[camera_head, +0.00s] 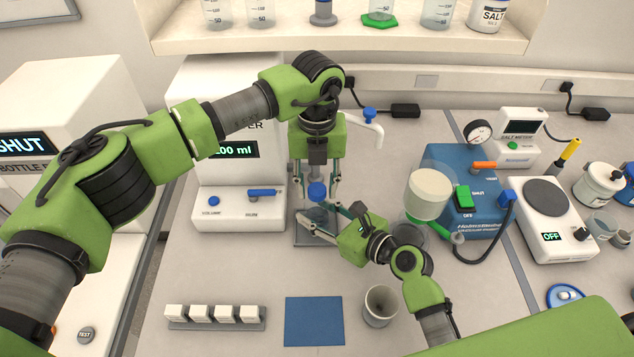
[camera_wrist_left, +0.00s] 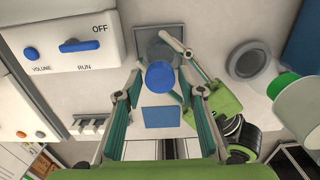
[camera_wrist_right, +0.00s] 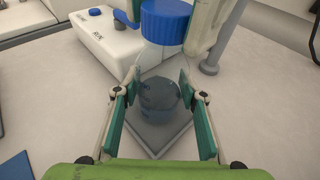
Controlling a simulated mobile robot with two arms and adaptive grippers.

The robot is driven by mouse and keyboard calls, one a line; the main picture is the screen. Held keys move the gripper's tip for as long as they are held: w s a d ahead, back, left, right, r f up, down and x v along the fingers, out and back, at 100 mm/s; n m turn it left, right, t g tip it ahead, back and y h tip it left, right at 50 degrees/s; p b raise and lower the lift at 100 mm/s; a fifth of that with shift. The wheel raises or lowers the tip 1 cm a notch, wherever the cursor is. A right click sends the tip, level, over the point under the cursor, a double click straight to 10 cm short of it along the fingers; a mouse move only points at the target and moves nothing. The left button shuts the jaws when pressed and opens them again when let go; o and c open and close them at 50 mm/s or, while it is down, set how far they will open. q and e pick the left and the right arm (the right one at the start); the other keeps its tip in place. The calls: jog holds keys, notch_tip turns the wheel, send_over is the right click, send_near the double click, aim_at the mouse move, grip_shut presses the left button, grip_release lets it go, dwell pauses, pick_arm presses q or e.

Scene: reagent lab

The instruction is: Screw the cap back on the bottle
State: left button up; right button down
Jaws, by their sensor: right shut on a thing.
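The clear bottle (camera_wrist_right: 158,98) stands upright on a grey square plate (camera_wrist_right: 155,138), with dark content low inside. The blue cap (camera_head: 317,191) is at the bottle's mouth; it also shows from above in the left wrist view (camera_wrist_left: 160,75). I cannot tell how far it is threaded. My left gripper (camera_head: 317,183) points straight down from above, its fingers on either side of the cap with gaps showing, so it is open. My right gripper (camera_wrist_right: 160,84) is shut on the bottle's body from the front right.
A white dispenser (camera_head: 238,205) stands close left of the bottle. A white funnel cup (camera_head: 431,195) and blue pump (camera_head: 465,180) stand to the right. A grey cup (camera_head: 380,305), blue mat (camera_head: 314,321) and rack of white blocks (camera_head: 217,325) lie in front. A shelf (camera_head: 340,38) runs behind.

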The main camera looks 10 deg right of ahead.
pick_arm(q)
jog(key=c, duration=0.8)
jog(key=shift+o, duration=0.2)
jog(key=m, duration=1.1)
jog(key=shift+m, duration=0.3)
jog(key=o, duration=1.3)
notch_tip(320, 180, up, 12)
pick_arm(e)
jog(key=c, duration=1.2)
grip_release()
